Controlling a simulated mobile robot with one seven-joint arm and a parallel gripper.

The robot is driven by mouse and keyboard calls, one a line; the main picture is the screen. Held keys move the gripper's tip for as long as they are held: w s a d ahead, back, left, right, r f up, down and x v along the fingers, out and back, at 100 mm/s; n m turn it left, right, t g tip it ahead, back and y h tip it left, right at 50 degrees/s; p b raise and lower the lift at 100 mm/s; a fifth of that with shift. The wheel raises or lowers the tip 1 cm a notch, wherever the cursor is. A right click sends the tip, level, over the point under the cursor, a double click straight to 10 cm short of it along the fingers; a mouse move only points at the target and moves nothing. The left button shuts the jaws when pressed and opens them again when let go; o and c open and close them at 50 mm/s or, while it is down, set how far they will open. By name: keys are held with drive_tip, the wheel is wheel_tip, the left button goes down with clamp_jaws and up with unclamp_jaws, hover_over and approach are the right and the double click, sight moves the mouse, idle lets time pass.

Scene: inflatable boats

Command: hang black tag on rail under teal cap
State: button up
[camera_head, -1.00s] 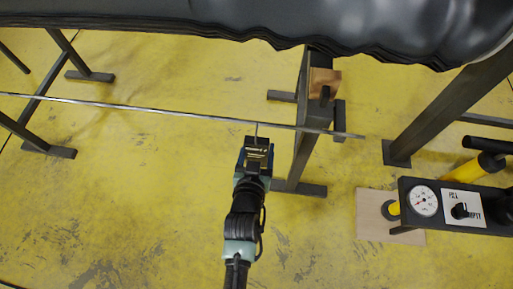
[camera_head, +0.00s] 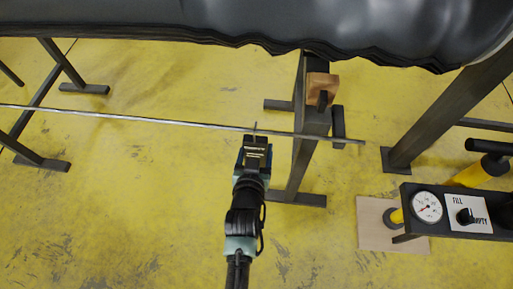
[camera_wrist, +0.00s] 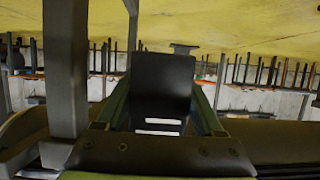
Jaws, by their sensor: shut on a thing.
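My gripper (camera_head: 254,158) is shut on the black tag (camera_wrist: 163,85), a flat dark plate with white marks, seen between the fingers in the wrist view. In the head view, a thin hook or wire (camera_head: 255,128) rises from the gripper's end and overlaps the rail (camera_head: 150,119). I cannot tell whether it touches the rail or is only in line with it. The rail is a thin grey bar running left to right across the yellow floor area. No teal cap is clearly visible; the dark boat hull (camera_head: 250,20) fills the top.
A dark trestle post (camera_head: 309,125) with a wooden block (camera_head: 322,86) stands just right of the gripper. At the lower right is a gauge panel (camera_head: 455,210) beside a yellow pump (camera_head: 470,175). The floor left of my arm is clear.

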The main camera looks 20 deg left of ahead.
drive_tip(key=o, duration=1.4)
drive_tip(key=shift+s, duration=0.1)
drive_tip(key=p+v, duration=0.5)
drive_tip(key=v, duration=0.7)
drive_tip(key=shift+s+r, duration=0.25)
drive_tip(key=shift+s, duration=0.05)
drive_tip(key=shift+d, duration=0.1)
